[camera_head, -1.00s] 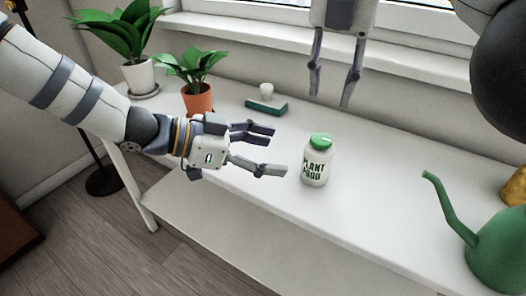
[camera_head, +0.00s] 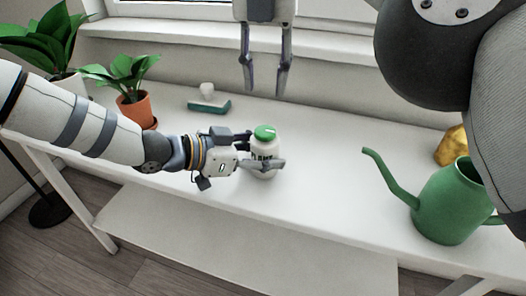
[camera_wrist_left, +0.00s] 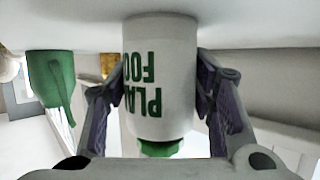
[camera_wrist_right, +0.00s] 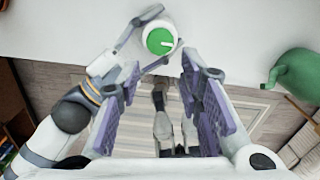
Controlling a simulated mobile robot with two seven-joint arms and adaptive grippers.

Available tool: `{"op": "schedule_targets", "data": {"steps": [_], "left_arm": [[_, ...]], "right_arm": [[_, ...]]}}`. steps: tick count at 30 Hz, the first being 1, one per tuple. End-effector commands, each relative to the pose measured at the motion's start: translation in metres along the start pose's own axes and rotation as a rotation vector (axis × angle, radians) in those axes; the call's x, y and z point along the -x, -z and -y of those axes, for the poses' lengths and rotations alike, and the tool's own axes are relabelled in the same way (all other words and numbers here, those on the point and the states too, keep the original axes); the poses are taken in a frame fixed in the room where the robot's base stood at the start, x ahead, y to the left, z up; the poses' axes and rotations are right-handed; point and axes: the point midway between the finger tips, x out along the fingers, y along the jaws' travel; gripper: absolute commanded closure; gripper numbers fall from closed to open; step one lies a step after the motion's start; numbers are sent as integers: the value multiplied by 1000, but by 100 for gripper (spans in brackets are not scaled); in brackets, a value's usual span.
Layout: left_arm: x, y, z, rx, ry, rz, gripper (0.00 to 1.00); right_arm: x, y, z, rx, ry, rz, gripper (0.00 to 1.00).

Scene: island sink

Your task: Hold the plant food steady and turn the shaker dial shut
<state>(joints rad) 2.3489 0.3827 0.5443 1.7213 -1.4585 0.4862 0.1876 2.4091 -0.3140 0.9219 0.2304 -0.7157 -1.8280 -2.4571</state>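The plant food (camera_head: 266,146) is a white bottle with green lettering and a green dial lid (camera_head: 265,131), upright on the white table. My left gripper (camera_head: 262,152) has one finger in front of the bottle and one behind it. In the left wrist view both pads meet the sides of the bottle (camera_wrist_left: 160,80), which appears upside down there. In the right wrist view the green dial (camera_wrist_right: 160,41) shows a white mark pointing right. My right gripper (camera_head: 265,90) hangs above and behind the bottle, fingers apart and empty.
A green watering can (camera_head: 450,205) stands at the right, with a yellow object (camera_head: 452,146) behind it. A potted plant (camera_head: 134,108) and a green-and-white item (camera_head: 209,105) stand at the left back. The table between bottle and watering can is clear.

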Motion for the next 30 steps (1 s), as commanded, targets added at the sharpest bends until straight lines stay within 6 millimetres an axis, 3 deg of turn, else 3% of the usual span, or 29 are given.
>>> {"op": "schedule_targets", "data": {"steps": [1,3,5,7,8,16,27,30], "left_arm": [[0,0,0,0,0,0,70],[0,0,0,0,0,0,85],[0,0,0,0,0,0,85],[0,0,0,0,0,0,85],[0,0,0,0,0,0,85],[0,0,0,0,0,1,85],[0,0,0,0,0,0,85],[0,0,0,0,0,0,85]], "right_arm": [[0,0,0,0,0,0,67],[0,0,0,0,0,0,67],[0,0,0,0,0,0,64],[0,-1,1,1,2,3,49],[0,-2,1,1,5,8,46],[10,-7,16,76,40,177,46],[20,45,17,283,-50,380,46],[16,49,16,301,-58,391,46]]}}
